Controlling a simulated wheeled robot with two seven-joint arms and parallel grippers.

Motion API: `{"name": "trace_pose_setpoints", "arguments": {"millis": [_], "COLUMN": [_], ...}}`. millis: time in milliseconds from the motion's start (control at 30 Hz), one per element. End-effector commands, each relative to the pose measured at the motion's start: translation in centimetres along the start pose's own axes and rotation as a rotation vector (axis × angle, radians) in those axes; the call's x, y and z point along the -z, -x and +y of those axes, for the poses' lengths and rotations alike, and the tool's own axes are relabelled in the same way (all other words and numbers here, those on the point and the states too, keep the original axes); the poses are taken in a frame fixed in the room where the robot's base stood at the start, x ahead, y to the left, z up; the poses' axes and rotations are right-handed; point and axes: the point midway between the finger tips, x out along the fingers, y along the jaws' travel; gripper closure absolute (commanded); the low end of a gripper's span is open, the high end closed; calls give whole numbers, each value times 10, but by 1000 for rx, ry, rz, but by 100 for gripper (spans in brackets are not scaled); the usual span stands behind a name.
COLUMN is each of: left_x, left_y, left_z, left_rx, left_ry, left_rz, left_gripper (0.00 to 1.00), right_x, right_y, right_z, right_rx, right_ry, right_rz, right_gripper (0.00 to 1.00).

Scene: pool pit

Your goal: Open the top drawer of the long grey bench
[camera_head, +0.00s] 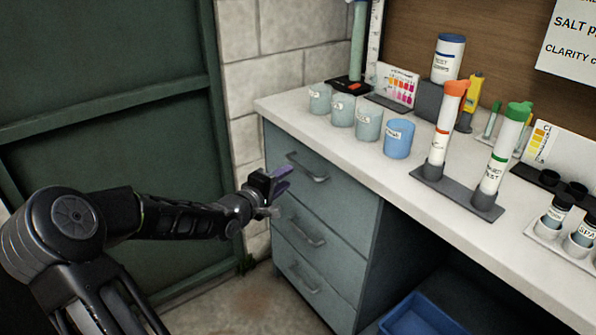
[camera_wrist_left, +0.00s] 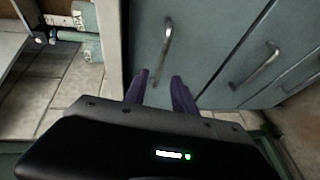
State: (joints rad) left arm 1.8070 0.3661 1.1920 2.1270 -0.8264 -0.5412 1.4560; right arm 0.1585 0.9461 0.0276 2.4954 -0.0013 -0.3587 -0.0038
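The long grey bench (camera_head: 352,230) has a column of three drawers under a pale worktop. Its top drawer (camera_head: 330,190) is shut and flush with the front. The top drawer's bar handle (camera_head: 308,168) also shows in the left wrist view (camera_wrist_left: 167,38), ahead of the fingers. My left gripper (camera_head: 283,181) is in front of the drawer column, just left of and a little below that handle. Its purple fingers (camera_wrist_left: 160,88) are apart with nothing between them, and they do not hold the handle. My right gripper is in neither view.
The middle drawer's handle (camera_head: 306,235) is below. Several cups, including a blue cup (camera_head: 399,138), and test tubes in a grey stand (camera_head: 457,192) stand on the worktop (camera_head: 420,180). A blue crate (camera_head: 420,315) is under the bench. A green door (camera_head: 105,100) is at left.

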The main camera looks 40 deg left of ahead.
Motion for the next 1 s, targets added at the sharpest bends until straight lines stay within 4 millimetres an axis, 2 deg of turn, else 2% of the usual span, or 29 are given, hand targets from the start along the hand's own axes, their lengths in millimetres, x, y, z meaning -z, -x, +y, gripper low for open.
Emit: {"name": "trace_pose_setpoints", "arguments": {"millis": [167,400,600,967,1000], "left_x": [-1,-2,-1,0,0], "left_y": [-14,-50,-72,-77,-77], "left_z": [-4,-4,-2,-1,-1], "left_rx": [-2,-3,-1,2,2], "left_ry": [-1,1,-1,-1,-1], "left_rz": [-1,-3,-1,0,0], "left_gripper": [68,68,68,68,70], "right_x": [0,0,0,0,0], "right_y": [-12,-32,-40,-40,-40], "right_z": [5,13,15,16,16], "right_rx": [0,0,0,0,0], "right_ry": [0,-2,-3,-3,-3], "right_rz": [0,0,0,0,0], "right_gripper": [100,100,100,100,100]}}
